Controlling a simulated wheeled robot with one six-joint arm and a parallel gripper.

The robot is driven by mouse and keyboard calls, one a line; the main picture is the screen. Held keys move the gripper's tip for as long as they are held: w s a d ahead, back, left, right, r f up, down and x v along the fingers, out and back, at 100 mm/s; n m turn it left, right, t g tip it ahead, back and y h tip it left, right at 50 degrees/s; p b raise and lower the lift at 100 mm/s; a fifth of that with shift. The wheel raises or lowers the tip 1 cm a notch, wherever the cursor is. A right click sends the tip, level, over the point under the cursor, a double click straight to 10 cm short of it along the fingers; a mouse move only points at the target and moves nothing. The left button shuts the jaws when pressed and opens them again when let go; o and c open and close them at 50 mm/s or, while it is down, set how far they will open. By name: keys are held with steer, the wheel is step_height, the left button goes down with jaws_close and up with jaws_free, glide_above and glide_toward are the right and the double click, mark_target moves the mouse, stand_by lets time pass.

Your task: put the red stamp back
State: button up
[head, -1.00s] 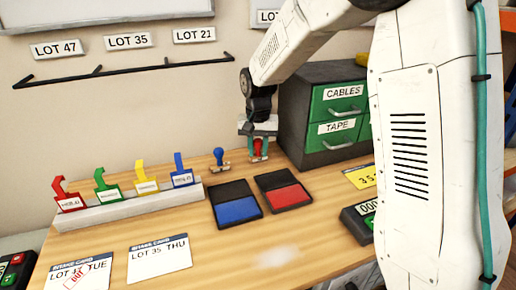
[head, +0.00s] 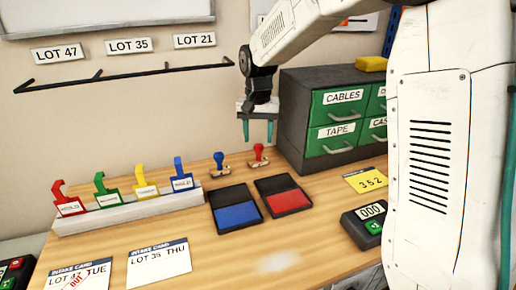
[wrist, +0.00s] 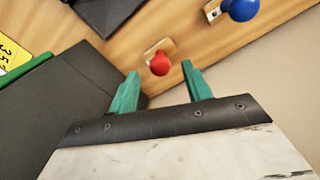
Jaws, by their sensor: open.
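The red stamp (head: 258,154) stands upright on the wooden table, behind the red ink pad (head: 284,195) and just right of the blue stamp (head: 220,161). My gripper (head: 257,132) is open and empty above and behind the red stamp, apart from it. In the wrist view the red stamp (wrist: 159,63) shows beyond the two teal fingers (wrist: 163,82), with nothing between them. The blue stamp (wrist: 240,8) is partly cut off at the top of the wrist view.
The dark cabinet with green drawers (head: 340,120) stands close to the right of my gripper. A blue ink pad (head: 236,209), a rack of coloured tags (head: 130,209), intake cards (head: 159,260) and a counter box (head: 366,222) are on the table.

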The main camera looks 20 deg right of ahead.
mark_target(259, 148)
step_height(259, 148, up, 5)
steer(key=shift+r, duration=0.2)
steer(key=s+d+r+n, duration=0.1)
steer(key=s+r, duration=0.2)
steer(key=s, duration=0.6)
steer(key=s+d+r+n, duration=0.1)
steer(key=s+r, duration=0.1)
steer(key=s, duration=0.7)
steer(key=s+d+f+n+t, duration=0.1)
steer(key=s+f, duration=0.3)
steer(key=s, duration=1.2)
steer(key=shift+s+n, duration=0.4)
steer(key=shift+n, duration=0.5)
steer(key=shift+d, duration=0.1)
